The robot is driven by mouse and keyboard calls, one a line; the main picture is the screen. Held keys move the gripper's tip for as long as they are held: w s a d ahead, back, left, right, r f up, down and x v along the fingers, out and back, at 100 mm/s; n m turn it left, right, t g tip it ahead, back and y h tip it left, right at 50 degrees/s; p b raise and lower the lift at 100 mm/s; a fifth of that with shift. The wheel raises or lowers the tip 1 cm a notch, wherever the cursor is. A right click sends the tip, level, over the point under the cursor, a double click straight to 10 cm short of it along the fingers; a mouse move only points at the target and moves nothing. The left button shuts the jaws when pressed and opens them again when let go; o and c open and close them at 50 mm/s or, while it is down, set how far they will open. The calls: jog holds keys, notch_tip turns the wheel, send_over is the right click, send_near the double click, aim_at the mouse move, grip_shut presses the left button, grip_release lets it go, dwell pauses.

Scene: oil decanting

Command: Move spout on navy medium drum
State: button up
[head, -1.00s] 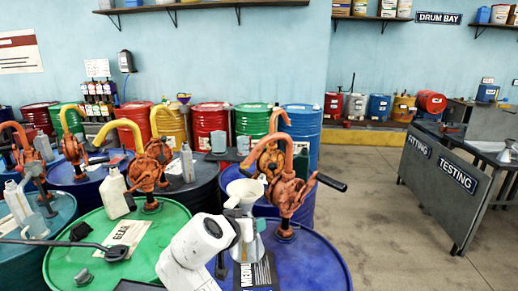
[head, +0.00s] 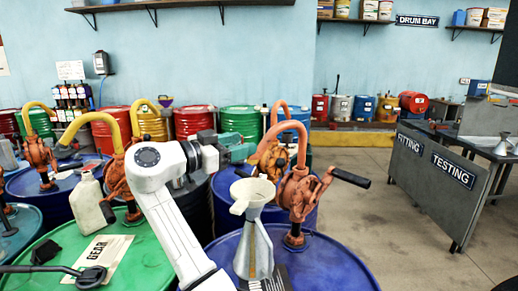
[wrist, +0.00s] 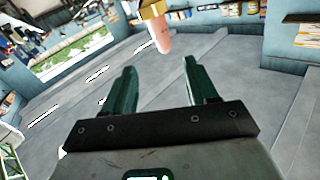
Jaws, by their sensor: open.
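The navy drum (head: 325,262) stands at the front, its lid partly hidden by my arm and a funnel can. An orange-red pump (head: 297,195) stands on it, with a curved salmon-coloured spout (head: 293,124) arching to the left. My gripper (head: 247,152) is level with the spout's lower left end, its green fingers pointing right toward it. In the wrist view the fingers (wrist: 158,68) are apart with nothing between them. A pink rounded tube end (wrist: 159,40), which looks like the spout, shows just beyond the fingertips, apart from them.
A metal can with a cream funnel (head: 254,235) stands on the navy drum below my gripper. A green drum (head: 130,262) with a cream bottle (head: 92,200) is at the left. Another pumped drum stands behind. The floor at right is open, before a testing bench (head: 435,185).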

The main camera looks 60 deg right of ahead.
aim_at(264, 138)
jog(key=p+x, duration=0.1)
jog(key=x, duration=0.2)
jog(key=p+x, duration=0.1)
jog(key=x, duration=0.2)
jog(key=p+x, duration=0.1)
jog(key=x, duration=0.2)
jog(key=shift+w+d+f, duration=0.1)
jog(key=shift+w+d, duration=0.1)
jog(key=shift+d, duration=0.15)
jog(key=shift+s+d+f+p, duration=0.1)
jog(key=shift+s+d+p, duration=0.25)
jog(key=shift+d, duration=0.3)
grip_shut()
